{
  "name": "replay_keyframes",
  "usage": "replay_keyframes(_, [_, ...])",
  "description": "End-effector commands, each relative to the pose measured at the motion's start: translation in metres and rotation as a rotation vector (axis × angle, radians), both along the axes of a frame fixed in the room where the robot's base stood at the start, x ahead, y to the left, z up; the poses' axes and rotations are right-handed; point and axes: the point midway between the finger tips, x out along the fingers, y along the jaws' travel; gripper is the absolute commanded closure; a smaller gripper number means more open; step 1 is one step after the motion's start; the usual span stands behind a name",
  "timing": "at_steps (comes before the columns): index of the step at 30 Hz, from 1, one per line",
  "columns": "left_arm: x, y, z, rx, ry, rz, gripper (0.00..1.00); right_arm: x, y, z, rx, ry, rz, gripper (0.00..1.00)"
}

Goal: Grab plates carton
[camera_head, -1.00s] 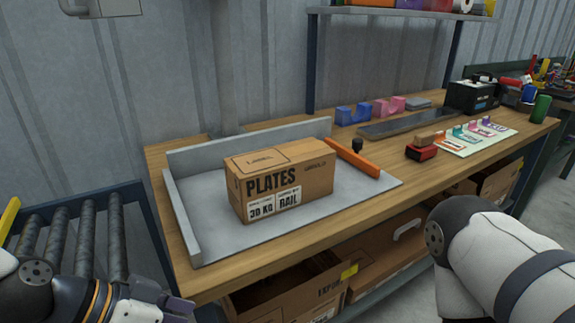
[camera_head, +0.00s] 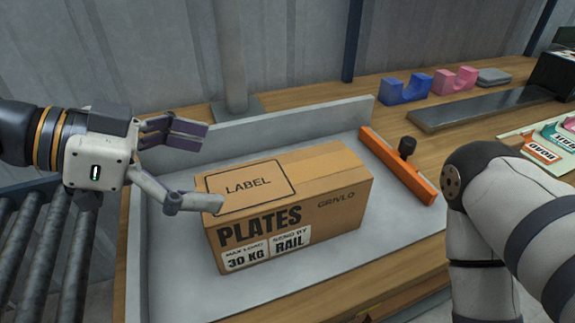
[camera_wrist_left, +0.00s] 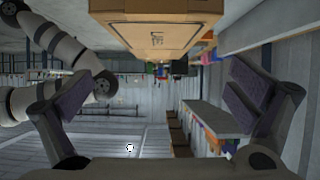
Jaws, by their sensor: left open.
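The plates carton (camera_head: 283,205) is a brown box with PLATES printed on its front and a LABEL outline on top. It sits on a grey tray (camera_head: 180,285) with raised walls on the workbench. My left gripper (camera_head: 212,168) is open and empty, at the left end of the carton and slightly above it. One finger is near the carton's front left top corner; I cannot tell whether it touches. In the left wrist view the carton (camera_wrist_left: 157,35) is at the top, beyond the open fingers (camera_wrist_left: 155,98). My right arm shows at the right, but its gripper is out of view.
An orange bar with a black knob (camera_head: 398,165) lies at the tray's right edge. Blue (camera_head: 405,89) and pink (camera_head: 455,80) holders and a dark flat plate (camera_head: 480,108) are farther back. A roller conveyor (camera_head: 40,245) is at the left. A post (camera_head: 232,60) stands behind the tray.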

Motion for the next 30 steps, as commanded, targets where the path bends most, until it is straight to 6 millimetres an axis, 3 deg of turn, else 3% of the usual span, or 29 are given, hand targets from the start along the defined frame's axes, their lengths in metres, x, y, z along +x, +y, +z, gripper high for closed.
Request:
replay_keyframes(3, [0.002, -0.007, -0.004, -0.001, -0.009, -0.009, 0.00, -0.005, 0.000, -0.004, 0.000, 0.016, 0.000, 1.00])
replay_keyframes(9, [0.014, -0.044, -0.028, -0.001, -0.003, -0.010, 0.00, -0.019, 0.000, -0.017, 0.000, 0.064, 0.002, 1.00])
replay_keyframes(21, [0.029, -0.096, -0.058, -0.002, -0.008, -0.007, 0.00, -0.028, 0.000, -0.028, 0.000, 0.092, 0.003, 1.00])
replay_keyframes(29, [0.031, -0.100, -0.057, -0.004, -0.015, -0.005, 0.00, -0.027, 0.000, -0.027, 0.000, 0.091, 0.003, 1.00])
replay_keyframes(30, [0.031, -0.100, -0.057, -0.003, -0.014, -0.006, 0.09, -0.027, 0.000, -0.027, 0.000, 0.091, 0.003, 1.00])
